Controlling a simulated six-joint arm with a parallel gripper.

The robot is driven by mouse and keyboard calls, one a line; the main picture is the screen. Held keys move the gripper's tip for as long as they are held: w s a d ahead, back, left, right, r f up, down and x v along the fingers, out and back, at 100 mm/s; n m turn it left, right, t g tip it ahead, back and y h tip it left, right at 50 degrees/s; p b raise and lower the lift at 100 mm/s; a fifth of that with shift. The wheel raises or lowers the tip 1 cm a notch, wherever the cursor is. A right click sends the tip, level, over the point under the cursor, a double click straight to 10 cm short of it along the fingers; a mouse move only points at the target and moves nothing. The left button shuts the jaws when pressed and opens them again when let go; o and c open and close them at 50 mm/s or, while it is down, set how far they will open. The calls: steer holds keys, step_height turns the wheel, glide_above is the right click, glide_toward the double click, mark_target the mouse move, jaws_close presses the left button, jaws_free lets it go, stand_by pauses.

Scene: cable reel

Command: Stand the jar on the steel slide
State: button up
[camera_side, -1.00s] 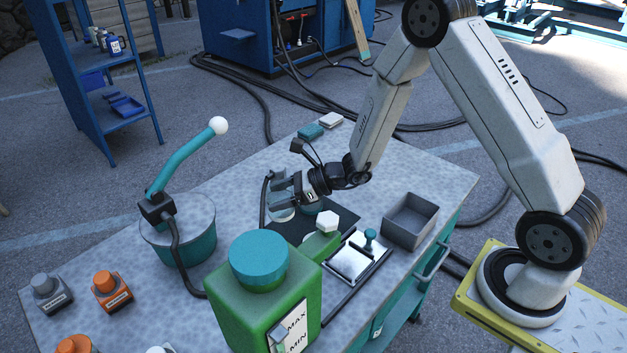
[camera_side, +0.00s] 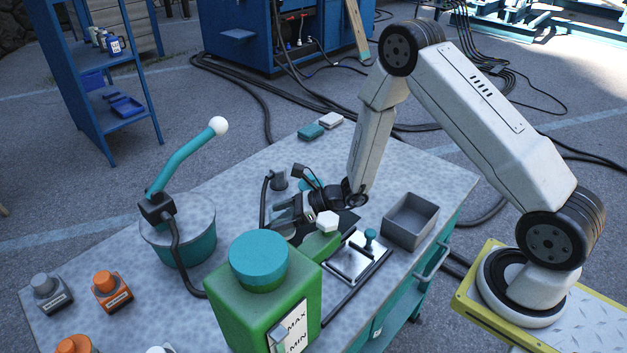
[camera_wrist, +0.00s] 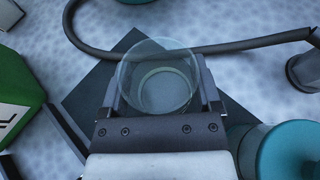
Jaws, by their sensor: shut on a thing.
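The jar (camera_wrist: 158,80) is clear glass and sits between my two fingers in the wrist view. My gripper (camera_wrist: 160,92) is shut on it, one finger on each side. The steel slide (camera_side: 352,260) is a shiny plate in a dark frame with a teal knob (camera_side: 370,237), to the right of my gripper. It is not clearly seen in the wrist view.
A dark mat (camera_wrist: 92,88) lies beneath the jar. A black hose (camera_wrist: 240,46) crosses beyond it. A grey bin (camera_side: 409,222) stands beyond the slide.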

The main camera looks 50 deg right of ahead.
steer(key=shift+f, duration=0.35)
steer(key=o, duration=1.3)
steer(key=shift+o, duration=0.2)
steer(key=shift+r, duration=0.15)
steer(key=shift+s+d, duration=0.1)
steer(key=shift+d, duration=0.05)
steer(key=v, duration=1.1)
steer(key=shift+s+d, duration=0.25)
steer(key=shift+s, duration=0.05)
steer(key=shift+r, duration=0.1)
